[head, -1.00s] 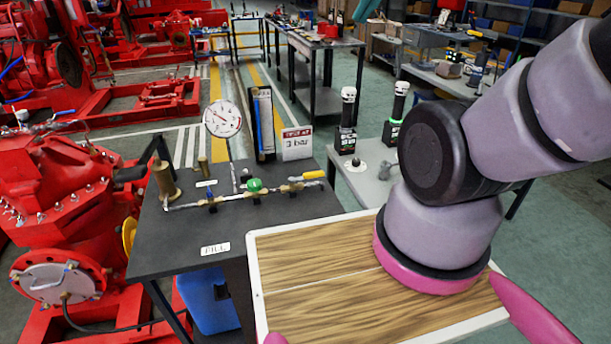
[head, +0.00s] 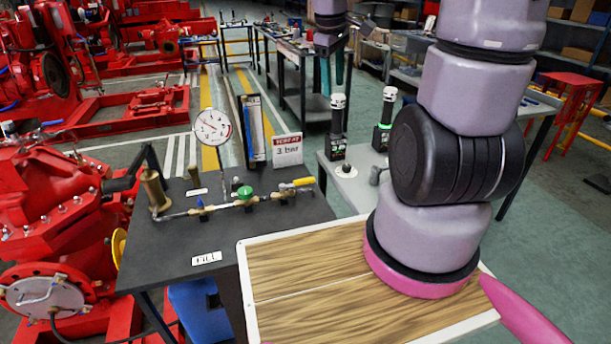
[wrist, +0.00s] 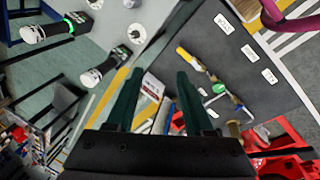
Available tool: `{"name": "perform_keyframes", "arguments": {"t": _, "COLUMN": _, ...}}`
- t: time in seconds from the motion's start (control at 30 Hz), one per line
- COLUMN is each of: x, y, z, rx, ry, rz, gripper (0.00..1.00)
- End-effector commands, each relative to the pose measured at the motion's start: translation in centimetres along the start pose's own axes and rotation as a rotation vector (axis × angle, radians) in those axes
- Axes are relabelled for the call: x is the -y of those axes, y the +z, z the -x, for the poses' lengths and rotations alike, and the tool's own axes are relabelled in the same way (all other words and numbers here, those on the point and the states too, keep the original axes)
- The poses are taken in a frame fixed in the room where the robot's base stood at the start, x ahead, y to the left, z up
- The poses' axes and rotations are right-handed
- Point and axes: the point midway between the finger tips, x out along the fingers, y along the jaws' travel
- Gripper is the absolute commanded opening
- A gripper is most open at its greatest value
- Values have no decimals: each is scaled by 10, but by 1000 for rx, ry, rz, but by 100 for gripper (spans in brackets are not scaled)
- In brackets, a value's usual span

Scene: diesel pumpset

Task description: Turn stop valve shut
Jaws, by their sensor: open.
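The pipe run (head: 225,208) lies on the dark bench. It carries a blue-handled valve (head: 200,203), a green round knob (head: 245,191) and a yellow lever (head: 297,183) at its right end. I cannot tell which is the stop valve. My gripper (head: 331,88) hangs beyond the bench at the top, open and empty, apart from the valves. In the wrist view its two dark green fingers (wrist: 158,75) are spread. The yellow lever (wrist: 188,59) and green knob (wrist: 219,88) show to the right of the right finger there.
A round gauge (head: 213,127) stands behind the pipe, beside a "3 bar" sign (head: 288,150) and a dark upright board (head: 252,130). Two black-and-white devices (head: 338,125) stand on the grey side table (head: 350,190). Red pumps fill the left.

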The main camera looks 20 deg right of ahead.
Motion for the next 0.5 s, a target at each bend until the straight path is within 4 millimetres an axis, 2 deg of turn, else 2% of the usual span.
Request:
{"name": "perform_keyframes", "arguments": {"t": 0.03, "x": 0, "y": -6, "z": -23, "rx": 29, "ry": -22, "rz": 92, "gripper": 52}}
{"name": "perform_keyframes", "arguments": {"t": 0.17, "x": 6, "y": -23, "z": -74, "rx": 61, "ry": -75, "rz": 343, "gripper": 52}}
{"name": "perform_keyframes", "arguments": {"t": 0.3, "x": 21, "y": -40, "z": -127, "rx": 50, "ry": -150, "rz": 599, "gripper": 52}}
{"name": "perform_keyframes", "arguments": {"t": 0.4, "x": 34, "y": -50, "z": -158, "rx": 20, "ry": -201, "rz": 749, "gripper": 52}}
{"name": "perform_keyframes", "arguments": {"t": 0.5, "x": 46, "y": -58, "z": -180, "rx": -15, "ry": -237, "rz": 858, "gripper": 52}}
